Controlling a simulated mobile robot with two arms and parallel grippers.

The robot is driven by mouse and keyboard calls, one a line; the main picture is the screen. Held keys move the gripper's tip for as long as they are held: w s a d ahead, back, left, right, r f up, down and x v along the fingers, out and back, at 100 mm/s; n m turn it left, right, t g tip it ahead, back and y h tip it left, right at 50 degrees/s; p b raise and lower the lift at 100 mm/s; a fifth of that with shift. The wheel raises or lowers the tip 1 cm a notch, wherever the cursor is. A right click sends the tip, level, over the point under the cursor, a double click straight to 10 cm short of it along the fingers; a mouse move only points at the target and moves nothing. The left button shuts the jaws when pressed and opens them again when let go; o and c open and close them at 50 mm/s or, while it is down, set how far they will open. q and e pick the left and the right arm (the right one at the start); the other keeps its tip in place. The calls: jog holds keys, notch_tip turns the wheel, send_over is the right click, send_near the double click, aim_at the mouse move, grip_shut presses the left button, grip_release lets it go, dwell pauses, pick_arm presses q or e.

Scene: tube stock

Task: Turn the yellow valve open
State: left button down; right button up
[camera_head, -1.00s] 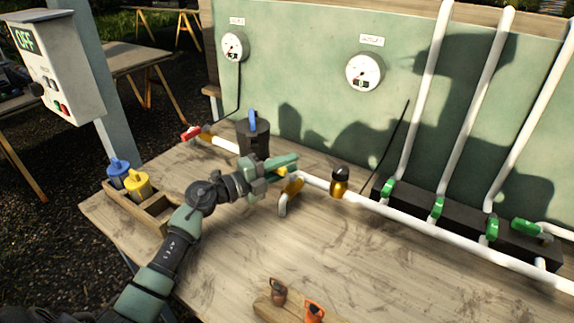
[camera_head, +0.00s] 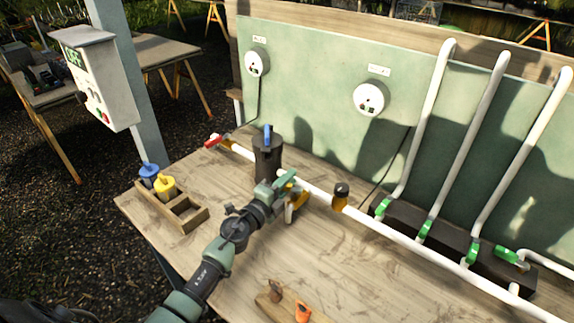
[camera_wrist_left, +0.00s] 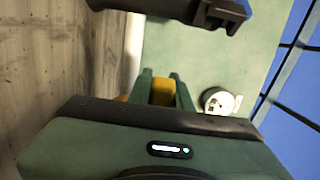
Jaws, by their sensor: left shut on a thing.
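The yellow valve (camera_head: 301,199) sits on the white pipe (camera_head: 400,235) along the back of the workbench, just right of the black canister. My left gripper (camera_head: 287,183) is at this valve and partly covers it. In the left wrist view, its two green fingers (camera_wrist_left: 160,90) are closed on both sides of a yellow part, the valve's handle (camera_wrist_left: 161,92). How far the handle is turned cannot be told. My right gripper does not show.
A black canister (camera_head: 267,160) with a blue top stands close behind the gripper. An amber fitting (camera_head: 340,197) and several green-handled valves (camera_head: 424,229) lie rightward. A red valve (camera_head: 213,140) is left. A wooden tray (camera_head: 190,222) holds blue and yellow caps.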

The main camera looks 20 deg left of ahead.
pick_arm(q)
jog(key=shift+s+a+n+y+p, duration=0.1)
jog(key=shift+s+n+y+p, duration=0.2)
jog(key=shift+n+y, duration=0.8)
jog(key=shift+s+a+n+y+p, duration=0.1)
jog(key=shift+s+n+y+p, duration=0.3)
jog(key=shift+y, duration=1.2)
jog(key=c, duration=1.6)
grip_release()
jog(key=shift+o, duration=0.2)
jog(key=s, duration=0.5)
jog(key=s+d+b, duration=0.1)
jog(key=s, duration=0.1)
jog(key=shift+s, duration=0.35)
